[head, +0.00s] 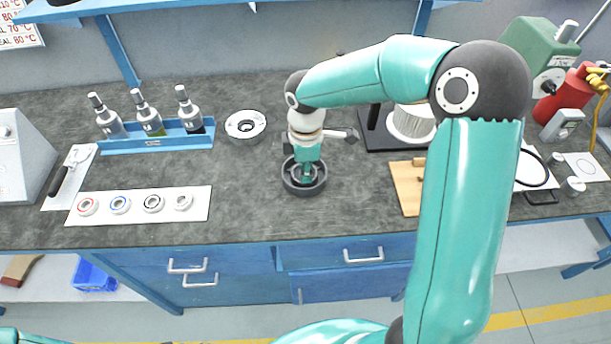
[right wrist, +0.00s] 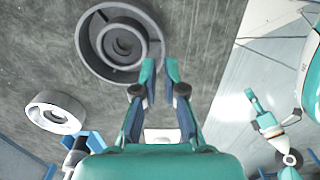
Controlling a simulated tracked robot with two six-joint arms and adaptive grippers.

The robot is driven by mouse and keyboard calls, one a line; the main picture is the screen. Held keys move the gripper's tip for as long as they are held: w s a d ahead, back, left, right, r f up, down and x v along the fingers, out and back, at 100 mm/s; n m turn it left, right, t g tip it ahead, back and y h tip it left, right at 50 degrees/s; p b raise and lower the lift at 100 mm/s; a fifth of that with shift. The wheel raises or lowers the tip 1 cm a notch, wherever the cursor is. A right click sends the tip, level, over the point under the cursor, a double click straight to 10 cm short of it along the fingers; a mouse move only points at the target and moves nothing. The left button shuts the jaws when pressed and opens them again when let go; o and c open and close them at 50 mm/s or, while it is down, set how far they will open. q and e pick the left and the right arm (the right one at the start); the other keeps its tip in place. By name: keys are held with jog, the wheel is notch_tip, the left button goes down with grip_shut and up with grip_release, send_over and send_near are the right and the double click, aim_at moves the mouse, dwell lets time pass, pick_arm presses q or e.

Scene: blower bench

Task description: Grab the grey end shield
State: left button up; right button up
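The grey end shield (head: 291,186) is a dark grey round dish with a raised rim and a ringed hub. It lies on the bench at the middle, and also shows at the top of the right wrist view (right wrist: 90,60). My right gripper (head: 306,174) points down over it and hides part of its inside. In the right wrist view the two fingers (right wrist: 160,68) stand apart with a narrow gap at the dish's rim. I cannot tell whether they touch it. My left gripper is not in view.
A lighter round part (head: 245,125) lies left of the shield. A blue rack (head: 160,142) with bottles and a white strip (head: 136,207) with several rings are further left. A wooden board (head: 405,190) and a spool (head: 412,124) are right. Bare bench lies in front.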

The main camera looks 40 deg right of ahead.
aim_at(305, 189)
jog(key=shift+a+f+p, duration=0.15)
jog(key=shift+f+p, duration=0.15)
jog(key=shift+f, duration=2.95)
grip_shut()
jog(key=shift+r, duration=0.2)
